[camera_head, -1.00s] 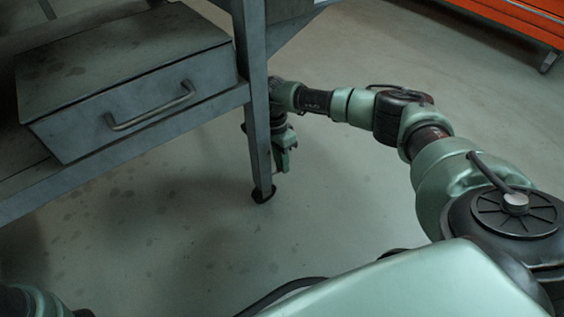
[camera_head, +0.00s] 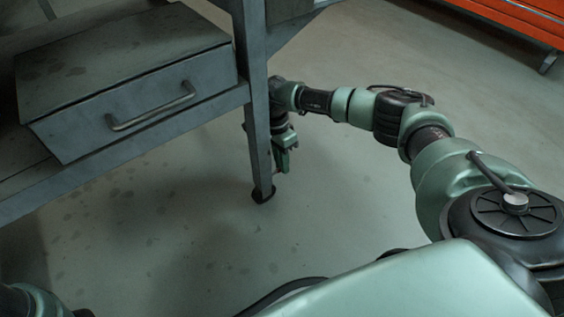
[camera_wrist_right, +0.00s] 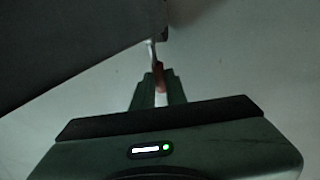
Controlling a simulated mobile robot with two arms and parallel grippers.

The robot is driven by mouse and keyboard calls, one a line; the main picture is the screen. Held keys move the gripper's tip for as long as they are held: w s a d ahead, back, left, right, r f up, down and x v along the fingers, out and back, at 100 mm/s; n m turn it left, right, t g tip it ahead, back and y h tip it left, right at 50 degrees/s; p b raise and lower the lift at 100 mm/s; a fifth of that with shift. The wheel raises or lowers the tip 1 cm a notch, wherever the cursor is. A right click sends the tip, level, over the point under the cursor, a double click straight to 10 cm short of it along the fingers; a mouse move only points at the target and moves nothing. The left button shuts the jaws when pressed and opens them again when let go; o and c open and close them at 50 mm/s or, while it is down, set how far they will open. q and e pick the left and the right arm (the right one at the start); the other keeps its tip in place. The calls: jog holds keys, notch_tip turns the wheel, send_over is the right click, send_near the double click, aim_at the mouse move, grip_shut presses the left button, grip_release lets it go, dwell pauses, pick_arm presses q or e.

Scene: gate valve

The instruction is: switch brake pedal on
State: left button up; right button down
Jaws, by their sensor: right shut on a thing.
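My right gripper (camera_head: 283,162) hangs pointing down beside the front leg of the workbench, partly hidden by that leg. In the right wrist view its jaws (camera_wrist_right: 158,88) are shut on a slim reddish-brown and pale piece (camera_wrist_right: 158,73). The piece runs from between the fingers to the edge of a dark grey panel (camera_wrist_right: 70,45). I cannot tell for sure whether this piece is the brake pedal, and no other pedal can be made out. My left gripper is outside the views.
The grey workbench leg (camera_head: 257,140) ends in a dark foot (camera_head: 263,194) close to my right gripper. A grey drawer (camera_head: 140,108) with a bar handle sits on the bench at left. An orange cabinet (camera_head: 510,20) stands at the back right. The floor between is clear.

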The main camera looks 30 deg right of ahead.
jog(key=shift+f+y, duration=0.15)
jog(key=shift+y, duration=0.25)
jog(key=c, duration=1.4)
grip_release()
jog(key=shift+c, duration=0.2)
jog(key=p+v, duration=0.5)
jog(key=v, duration=0.2)
jog(key=shift+r, duration=0.35)
jog(key=shift+w, duration=0.15)
